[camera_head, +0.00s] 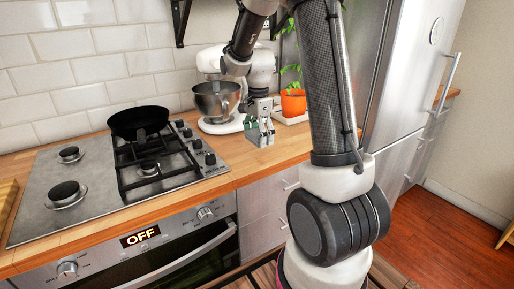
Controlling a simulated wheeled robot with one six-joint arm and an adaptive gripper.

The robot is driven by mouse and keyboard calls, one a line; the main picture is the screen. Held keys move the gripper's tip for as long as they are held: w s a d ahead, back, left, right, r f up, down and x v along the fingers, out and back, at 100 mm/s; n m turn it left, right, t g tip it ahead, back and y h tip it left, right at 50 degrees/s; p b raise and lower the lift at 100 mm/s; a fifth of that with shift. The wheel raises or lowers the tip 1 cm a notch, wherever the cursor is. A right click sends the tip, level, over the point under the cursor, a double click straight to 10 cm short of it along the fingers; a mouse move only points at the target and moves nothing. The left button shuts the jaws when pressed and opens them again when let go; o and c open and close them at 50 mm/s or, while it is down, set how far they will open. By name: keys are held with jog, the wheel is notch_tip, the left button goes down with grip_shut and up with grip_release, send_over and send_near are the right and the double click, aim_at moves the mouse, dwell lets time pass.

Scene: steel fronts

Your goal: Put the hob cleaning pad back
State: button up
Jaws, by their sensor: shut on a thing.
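My gripper (260,117) points down over the wooden counter, to the right of the hob (110,175). It is shut on a small green thing (249,122), which looks like the cleaning pad. The fingers hide part of it. A small grey holder (262,138) stands on the counter directly below the fingers. The pad is at or just above the holder's top. I cannot tell whether it touches the holder or sits partly inside it.
A white stand mixer with a steel bowl (217,101) stands close behind and left of my gripper. An orange plant pot (293,103) is behind right. A black pan (138,121) is on the hob's back. The counter's front edge (265,168) is near the holder.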

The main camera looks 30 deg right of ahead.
aim_at(258, 153)
jog(key=shift+f, duration=2.3)
jog(key=o, duration=1.4)
jog(key=shift+f, duration=0.1)
jog(key=shift+c, duration=0.2)
notch_tip(258, 153, up, 12)
jog(key=shift+f, duration=0.15)
jog(key=s+a+r+n+t, duration=0.2)
jog(key=s+a+r+n, duration=0.1)
jog(key=s+r+n, duration=0.65)
jog(key=s+a+f+n+t, duration=0.1)
jog(key=s+a+n+t, duration=0.1)
jog(key=s+n, duration=0.6)
jog(key=s, duration=0.6)
jog(key=shift+s+f, duration=0.15)
jog(key=shift+f, duration=0.15)
